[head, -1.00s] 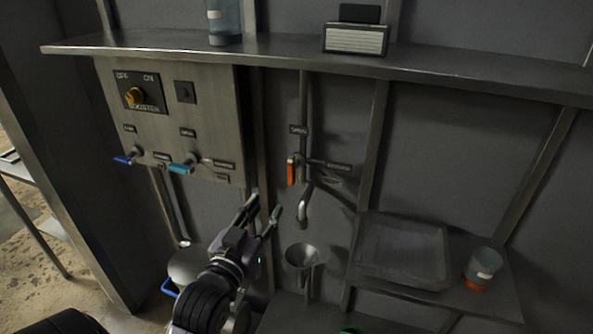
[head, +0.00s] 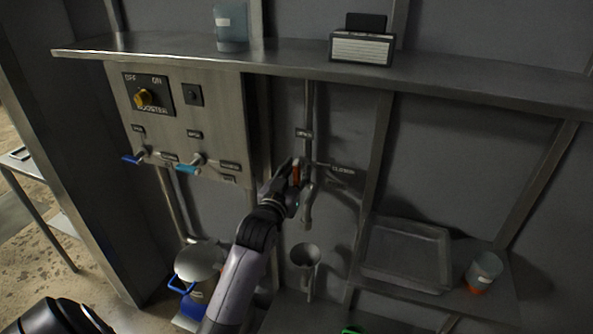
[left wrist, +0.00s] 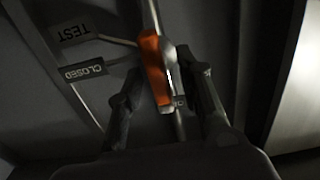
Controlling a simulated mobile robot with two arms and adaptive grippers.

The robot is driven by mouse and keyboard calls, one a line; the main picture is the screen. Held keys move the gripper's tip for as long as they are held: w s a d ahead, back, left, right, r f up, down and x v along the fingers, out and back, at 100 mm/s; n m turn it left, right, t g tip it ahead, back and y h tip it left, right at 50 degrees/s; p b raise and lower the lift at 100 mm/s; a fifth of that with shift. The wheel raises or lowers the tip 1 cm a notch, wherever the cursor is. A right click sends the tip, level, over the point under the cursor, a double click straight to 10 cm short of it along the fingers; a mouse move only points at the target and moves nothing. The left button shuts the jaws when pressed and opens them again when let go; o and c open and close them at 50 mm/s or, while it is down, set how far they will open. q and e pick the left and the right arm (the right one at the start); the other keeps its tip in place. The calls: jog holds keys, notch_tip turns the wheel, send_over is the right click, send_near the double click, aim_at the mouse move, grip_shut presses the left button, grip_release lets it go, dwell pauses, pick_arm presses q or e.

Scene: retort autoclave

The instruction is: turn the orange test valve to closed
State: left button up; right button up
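The orange test valve handle (head: 296,173) is on the vertical pipe below the shelf, hanging roughly downward. In the left wrist view the orange handle (left wrist: 155,72) lies between the two fingers, with visible gaps on both sides. My left gripper (head: 291,172) is at the handle, open around it; its fingers (left wrist: 160,95) also show in the left wrist view. The CLOSED label (head: 343,170) is to the right of the handle. The label above the handle (head: 304,133) is too small here to read surely.
A bent spout (head: 307,215) and a funnel (head: 305,256) are below the valve. A panel (head: 215,120) with blue and teal handles stands to the left. A clear tray (head: 405,256) and a cup (head: 483,270) sit on a low shelf at right.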

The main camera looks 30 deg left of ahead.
pick_arm(q)
grip_shut()
dwell(0.5)
